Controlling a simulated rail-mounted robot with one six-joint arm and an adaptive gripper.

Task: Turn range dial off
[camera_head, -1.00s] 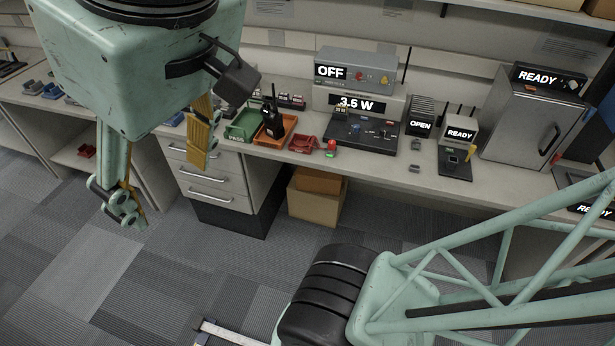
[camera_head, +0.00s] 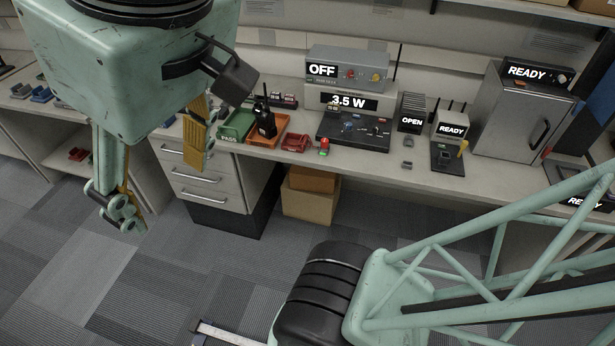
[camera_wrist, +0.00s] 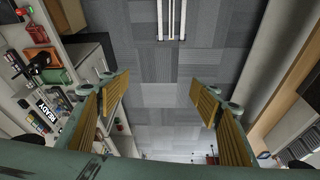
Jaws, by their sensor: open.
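A grey instrument (camera_head: 347,70) with an OFF display sits on a meter (camera_head: 310,98) showing 3.5 W at the back of the bench. The grey instrument has small red and yellow controls (camera_head: 363,76) on its front. A dark panel (camera_head: 352,131) with small controls lies in front of the meter. I cannot tell which control is the range dial. My gripper (camera_head: 163,192) is open and empty, left of these devices and nearer the camera, with its yellow-padded fingers apart. In the wrist view my gripper (camera_wrist: 158,92) has only carpet between its fingers.
Green (camera_head: 237,126) and orange (camera_head: 268,131) trays stand left of the panel; a black radio (camera_head: 264,118) is at the orange one. A red tray (camera_head: 296,142) is nearby. A grey cabinet (camera_head: 520,115) stands at the right. Cardboard boxes (camera_head: 310,200) are under the bench.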

